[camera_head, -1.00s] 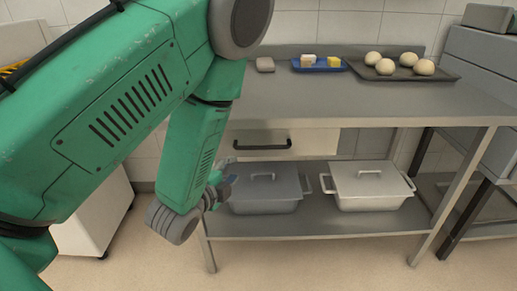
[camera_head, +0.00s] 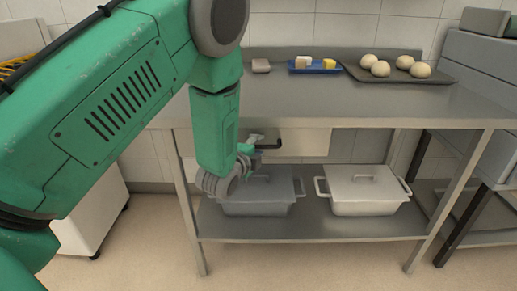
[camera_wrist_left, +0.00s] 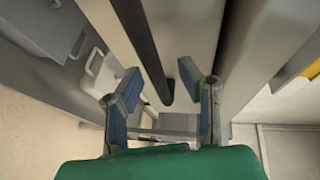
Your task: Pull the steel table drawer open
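The steel table (camera_head: 330,101) stands in front of me. Its drawer (camera_head: 312,142) is a pale front under the tabletop and looks closed, its left part hidden behind my left arm. The black bar handle (camera_head: 271,145) shows only at its right end. My left gripper (camera_head: 249,143) is at the handle, partly hidden by my arm. In the left wrist view, the gripper (camera_wrist_left: 160,76) is open, with blue-padded fingers spread apart. The dark handle (camera_wrist_left: 146,45) runs between them in that picture; I cannot see contact. My right gripper is not in view.
Two lidded pans, a grey one (camera_head: 258,196) and a lighter one (camera_head: 362,190), sit on the lower shelf below the drawer. A blue tray (camera_head: 316,71) and a dark tray with dough balls (camera_head: 402,75) lie on the tabletop. Floor in front is clear.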

